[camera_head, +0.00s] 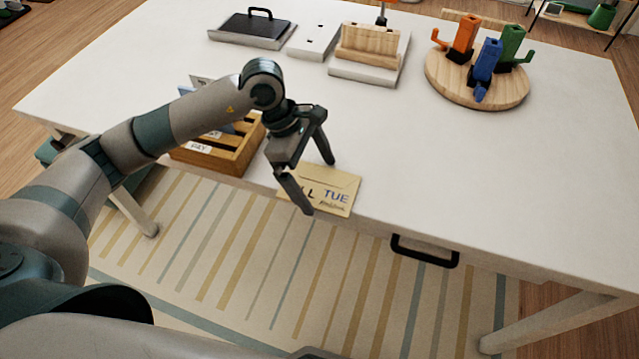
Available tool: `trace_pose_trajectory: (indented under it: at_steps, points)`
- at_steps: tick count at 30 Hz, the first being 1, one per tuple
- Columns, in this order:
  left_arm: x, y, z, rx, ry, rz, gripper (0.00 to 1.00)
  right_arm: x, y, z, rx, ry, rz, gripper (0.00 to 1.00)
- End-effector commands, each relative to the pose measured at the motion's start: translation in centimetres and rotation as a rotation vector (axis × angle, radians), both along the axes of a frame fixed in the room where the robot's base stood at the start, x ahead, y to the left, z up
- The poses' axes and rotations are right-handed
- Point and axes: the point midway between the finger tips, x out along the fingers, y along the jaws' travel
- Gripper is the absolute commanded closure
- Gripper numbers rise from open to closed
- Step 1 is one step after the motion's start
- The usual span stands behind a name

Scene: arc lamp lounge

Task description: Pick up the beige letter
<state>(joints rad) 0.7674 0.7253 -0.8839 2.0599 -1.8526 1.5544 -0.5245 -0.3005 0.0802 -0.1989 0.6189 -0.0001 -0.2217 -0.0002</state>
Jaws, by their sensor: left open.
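The beige letter (337,191) lies flat at the front edge of the white table, its near part reaching past the edge. It bears dark writing that ends in "TUE". My left gripper (320,187) is open above the letter's left part, with one finger on the near side and one on the far side. The near finger hides part of the writing. I cannot tell whether the fingers touch the letter. My right gripper is not in view.
A wooden letter rack (237,150) stands left of my left gripper, partly hidden by my arm. A round wooden board (440,82) with coloured figures is at the back right. A drawer handle (425,252) sticks out below the front edge. The table's middle and right are clear.

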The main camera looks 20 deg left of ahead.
Motion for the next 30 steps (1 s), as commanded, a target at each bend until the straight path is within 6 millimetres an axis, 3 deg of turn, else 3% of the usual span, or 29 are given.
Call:
trace_pose_trajectory:
  at_steps: [9, 14, 30]
  points:
    - [0.0, 0.0, 0.0, 0.0, 0.0, 0.0, 0.0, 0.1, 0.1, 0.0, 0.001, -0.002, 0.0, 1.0]
    - [0.0, 0.0, 0.0, 0.0, 0.0, 0.0, 0.36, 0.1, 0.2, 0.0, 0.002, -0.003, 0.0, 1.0]
    - [0.1, 0.0, 1.1, -0.002, -0.004, -0.002, 0.37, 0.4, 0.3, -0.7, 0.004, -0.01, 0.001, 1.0]
